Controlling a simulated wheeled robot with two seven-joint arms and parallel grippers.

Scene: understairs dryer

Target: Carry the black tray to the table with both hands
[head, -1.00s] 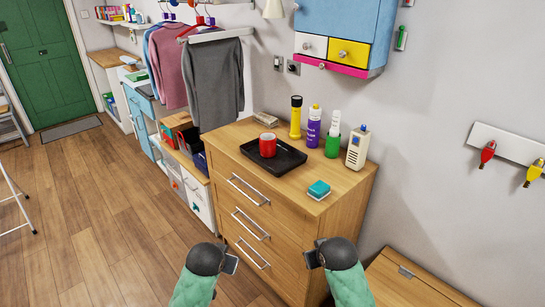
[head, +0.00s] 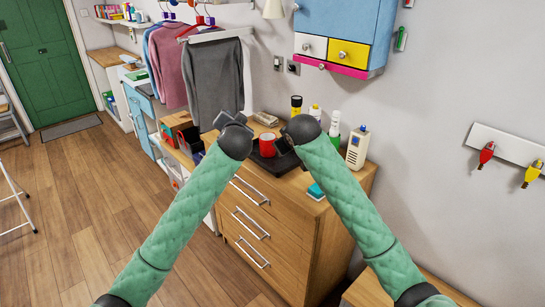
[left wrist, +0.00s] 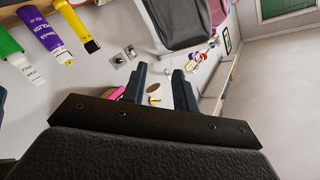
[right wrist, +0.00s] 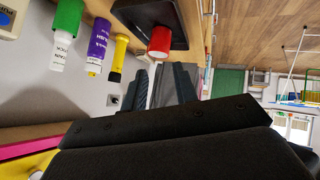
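The black tray (head: 272,166) lies flat on top of the wooden drawer chest (head: 262,215). My arms and grippers partly hide it. A red mug (head: 267,145) stands on it. The right wrist view shows the tray (right wrist: 125,14) with the mug (right wrist: 160,41). My left gripper (head: 238,119) is by the tray's left end, and my right gripper (head: 282,150) is above or beside its right part. Contact cannot be told. Both wrist views show the fingers apart with nothing held. I cannot tell which surface is the table.
A yellow-and-black torch (head: 296,104), bottles (head: 335,122) and a pale handheld device (head: 357,148) stand behind the tray. A teal sponge-like block (head: 316,191) lies at the chest's front right. Clothes (head: 212,78) hang behind left. A blue cabinet (head: 345,30) hangs above.

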